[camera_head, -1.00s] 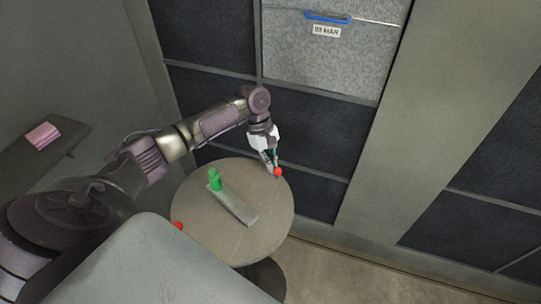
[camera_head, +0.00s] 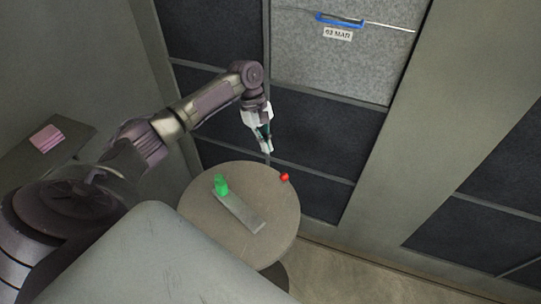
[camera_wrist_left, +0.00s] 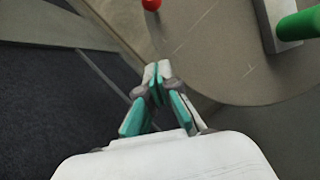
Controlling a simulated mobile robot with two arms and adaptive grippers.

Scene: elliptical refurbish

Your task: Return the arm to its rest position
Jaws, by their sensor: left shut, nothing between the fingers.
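My left gripper (camera_head: 265,146) is shut and empty. It hangs above the far edge of the round table (camera_head: 205,215), pointing down, in front of the dark wall panels. In the left wrist view the fingertips (camera_wrist_left: 156,72) meet, with nothing between them. A small red object (camera_head: 284,178) lies near the table's far right rim, apart from the gripper. It also shows at the top of the left wrist view (camera_wrist_left: 151,4). My right gripper is in neither view.
A green cylinder (camera_head: 221,186) stands at one end of a grey bar (camera_head: 242,213) on the table. A pink stack (camera_head: 46,138) lies on a shelf at the left. A panel with a blue clip (camera_head: 340,20) and a "03 MAR" label is on the wall. Floor at lower right is clear.

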